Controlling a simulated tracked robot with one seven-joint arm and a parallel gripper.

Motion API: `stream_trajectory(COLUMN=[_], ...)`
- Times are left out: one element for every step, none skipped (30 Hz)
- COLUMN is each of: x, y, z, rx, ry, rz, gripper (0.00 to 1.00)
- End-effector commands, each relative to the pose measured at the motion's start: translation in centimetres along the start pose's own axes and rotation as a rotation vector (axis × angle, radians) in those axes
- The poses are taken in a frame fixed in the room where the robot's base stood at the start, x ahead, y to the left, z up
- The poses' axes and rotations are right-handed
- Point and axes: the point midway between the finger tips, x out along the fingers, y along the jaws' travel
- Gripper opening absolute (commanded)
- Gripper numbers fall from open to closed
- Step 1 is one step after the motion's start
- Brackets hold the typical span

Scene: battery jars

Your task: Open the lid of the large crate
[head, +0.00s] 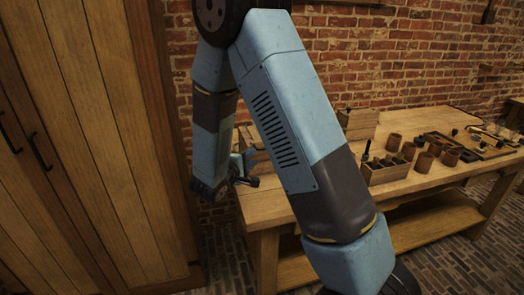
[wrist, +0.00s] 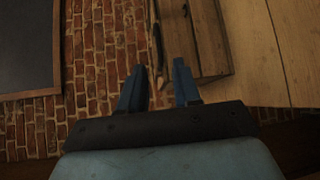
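In the wrist view, a wooden crate (wrist: 211,38) with a plain plank side and dark fittings stands at the upper right, just beyond my fingertips. Its lid cannot be told clearly from its body. My gripper (wrist: 160,84) has two blue fingers spread apart with nothing between them. In the head view, my gripper (head: 249,168) is near the left end of the table, mostly seen side-on. My arm hides much of that end. A wooden box (head: 357,124) shows just right of my arm at the back of the table; I cannot tell whether it is the same crate.
The wooden table (head: 440,180) holds a divided box (head: 388,171), several brown jars (head: 424,162) and a tray (head: 470,145) of small parts. A brick wall (head: 350,60) stands behind. A wooden cabinet (head: 90,150) is at the left. A dark board (wrist: 28,45) hangs in the wrist view.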

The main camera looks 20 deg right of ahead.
Motion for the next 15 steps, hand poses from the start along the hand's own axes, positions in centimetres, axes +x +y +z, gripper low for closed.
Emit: stream_trajectory(x=[1.0,1.5,2.2,2.8,3.3,4.0,4.5,5.1,5.7,6.2,6.7,7.3,7.7,8.1,8.5], y=[0.0,0.0,0.0,0.0,0.0,0.0,0.0,0.0,0.0,0.0,0.0,0.0,0.0,0.0,0.0], z=[0.1,0.1,0.1,0.1,0.1,0.1,0.1,0.1,0.1,0.1,0.1,0.1,0.1,0.1,0.0], rx=[0.000,0.000,-0.001,0.000,0.000,0.001,0.001,0.000,0.000,0.000,0.000,0.000,0.000,0.000,0.000], ry=[-0.004,-0.004,-0.004,-0.005,-0.004,-0.003,-0.004,-0.004,-0.004,-0.004,-0.004,-0.003,-0.003,-0.003,-0.002], rz=[-0.001,0.000,0.000,0.000,0.000,-0.001,-0.001,0.000,0.000,-0.001,-0.001,-0.001,0.000,0.000,0.000], gripper=[0.32,0.32,0.32,0.32,0.32,0.32,0.32,0.32,0.32,0.32,0.32,0.32,0.32,0.32,0.32])
